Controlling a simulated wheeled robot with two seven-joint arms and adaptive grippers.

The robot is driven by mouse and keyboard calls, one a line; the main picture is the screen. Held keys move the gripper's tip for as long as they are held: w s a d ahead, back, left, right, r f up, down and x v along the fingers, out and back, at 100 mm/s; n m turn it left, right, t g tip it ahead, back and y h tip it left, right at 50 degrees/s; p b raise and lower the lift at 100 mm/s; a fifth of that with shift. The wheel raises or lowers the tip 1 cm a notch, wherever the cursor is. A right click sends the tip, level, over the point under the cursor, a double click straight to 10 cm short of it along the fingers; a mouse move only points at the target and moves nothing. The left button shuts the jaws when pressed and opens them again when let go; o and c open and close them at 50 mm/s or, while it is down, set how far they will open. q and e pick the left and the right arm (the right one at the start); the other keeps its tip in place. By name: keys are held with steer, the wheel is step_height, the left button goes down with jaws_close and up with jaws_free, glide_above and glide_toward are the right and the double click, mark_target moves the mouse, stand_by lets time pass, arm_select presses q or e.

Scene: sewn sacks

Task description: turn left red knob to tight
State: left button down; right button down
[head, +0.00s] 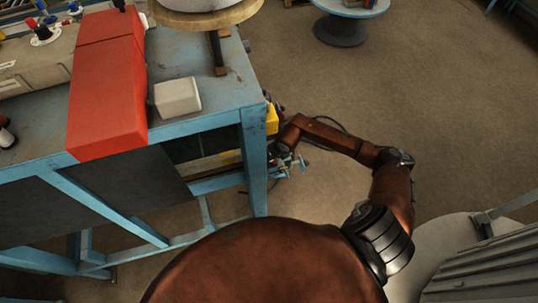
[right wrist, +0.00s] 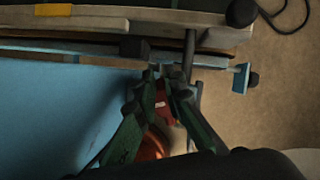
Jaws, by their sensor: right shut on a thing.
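My right gripper (right wrist: 165,78) is shut at the side of the blue table, its two green fingers drawn in at their tips. A small red part with a pale mark, which I take for the red knob (right wrist: 161,105), shows between the fingers. The fingers hide most of it, and I cannot tell how far it is turned. In the head view my right arm reaches left to the table's right end, where the gripper (head: 287,163) is small and partly hidden by the arm. My left gripper is not in view.
The blue table (head: 225,92) carries a red block (head: 108,100) and a white box (head: 177,97). A yellow part (head: 272,118) sits at its right end. In the wrist view a blue bracket with a black end (right wrist: 243,79) sticks out to the right. Open floor (head: 430,120) lies right.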

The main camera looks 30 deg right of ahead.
steer(key=shift+s+d+f+m+h, duration=0.2)
steer(key=shift+m+h, duration=0.2)
steer(key=shift+m, duration=0.6)
steer(key=shift+s+d+f+m+h, duration=0.2)
steer(key=shift+m+h, duration=0.2)
steer(key=shift+m, duration=0.6)
steer(key=shift+g, duration=0.3)
steer(key=c, duration=2)
jaws_free()
steer(key=shift+s, duration=0.1)
steer(key=shift+c, duration=0.2)
steer(key=shift+r, duration=0.15)
steer(key=shift+w, duration=0.2)
steer(key=shift+s+r, duration=0.25)
steer(key=shift+r, duration=0.2)
steer(key=s+a, duration=0.1)
steer(key=s, duration=0.3)
steer(key=s+a, duration=0.1)
steer(key=s, duration=0.2)
steer(key=s+a, duration=0.1)
steer(key=s, duration=0.3)
steer(key=shift+s+a+r, duration=0.1)
steer(key=shift+s, duration=0.25)
